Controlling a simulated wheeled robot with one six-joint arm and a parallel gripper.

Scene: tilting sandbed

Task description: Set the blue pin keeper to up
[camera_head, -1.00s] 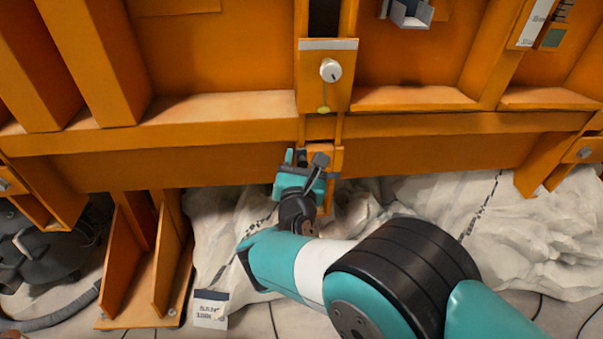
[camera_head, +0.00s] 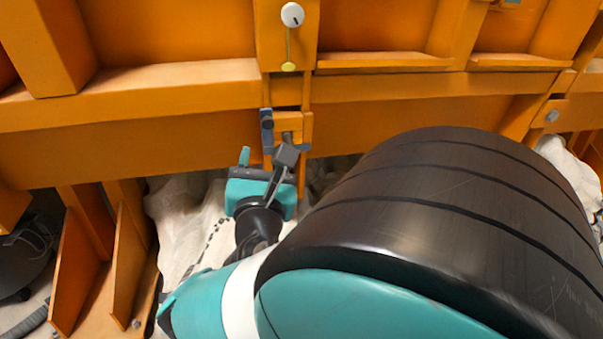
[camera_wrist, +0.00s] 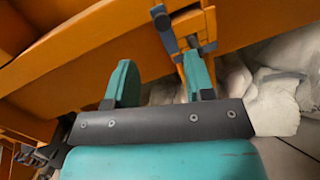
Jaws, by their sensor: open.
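My gripper (camera_head: 262,160) is just below the keeper in the head view. In the wrist view my gripper (camera_wrist: 159,78) has its two teal fingers apart with nothing between them. The right finger overlaps the lower part of the bracket; contact cannot be told.
A white knob (camera_head: 292,15) with a yellow-ended pointer (camera_head: 289,66) sits on the orange plate above. The long orange beam (camera_head: 140,85) crosses behind my gripper. Orange support legs (camera_head: 85,260) stand at lower left. Pale sacks (camera_head: 185,220) lie beneath the beam.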

